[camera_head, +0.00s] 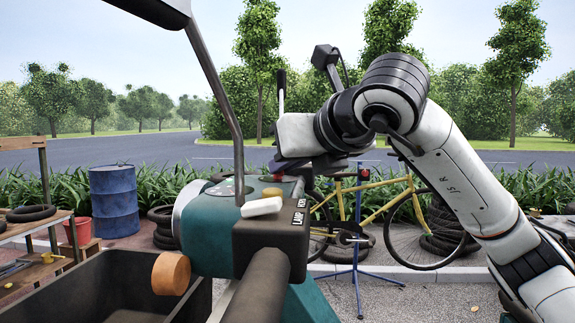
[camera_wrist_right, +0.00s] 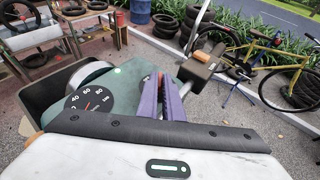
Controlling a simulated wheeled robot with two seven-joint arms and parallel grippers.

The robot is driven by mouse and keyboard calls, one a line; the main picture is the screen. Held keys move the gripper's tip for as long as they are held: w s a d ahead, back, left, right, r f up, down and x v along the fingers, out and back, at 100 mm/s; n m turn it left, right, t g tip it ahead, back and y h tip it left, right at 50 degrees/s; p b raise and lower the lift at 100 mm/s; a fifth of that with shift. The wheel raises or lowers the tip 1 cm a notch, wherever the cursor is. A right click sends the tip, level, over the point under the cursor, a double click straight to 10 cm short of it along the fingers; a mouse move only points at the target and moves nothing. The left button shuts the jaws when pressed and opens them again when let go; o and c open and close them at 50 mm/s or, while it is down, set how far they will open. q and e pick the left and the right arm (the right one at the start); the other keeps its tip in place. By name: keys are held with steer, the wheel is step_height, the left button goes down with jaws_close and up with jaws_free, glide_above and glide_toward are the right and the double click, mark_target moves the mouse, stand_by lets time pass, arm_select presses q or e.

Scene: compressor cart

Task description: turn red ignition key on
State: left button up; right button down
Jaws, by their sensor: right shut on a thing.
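My right gripper (camera_head: 288,166) reaches down from the right onto the teal console (camera_head: 207,254) of the cart. In the right wrist view, the purple fingers of my right gripper (camera_wrist_right: 168,84) are close together over the console. They are shut on the red ignition key, which they mostly hide. A small red part (camera_head: 275,167) shows at the fingertips in the head view, likely the key. A dial with numbers (camera_wrist_right: 92,102) and a small green light (camera_wrist_right: 117,70) show on the console in the right wrist view. My left gripper is not in view.
A black switch box (camera_head: 270,236) marked LAMP and HORN, with a white lever (camera_head: 261,207), sits by the handlebar grip (camera_head: 258,285). A grey metal stalk (camera_head: 217,85) rises beside the gripper. A yellow bicycle (camera_head: 385,200), blue barrel (camera_head: 114,200) and tyres stand behind.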

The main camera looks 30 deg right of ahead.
steer(key=shift+a+f+m+h, duration=0.1)
steer(key=shift+m+h, duration=0.4)
steer(key=c, duration=1.9)
jaws_free()
steer(key=shift+s, duration=0.1)
steer(key=shift+b+v, duration=0.9)
steer(key=shift+v, duration=4.2)
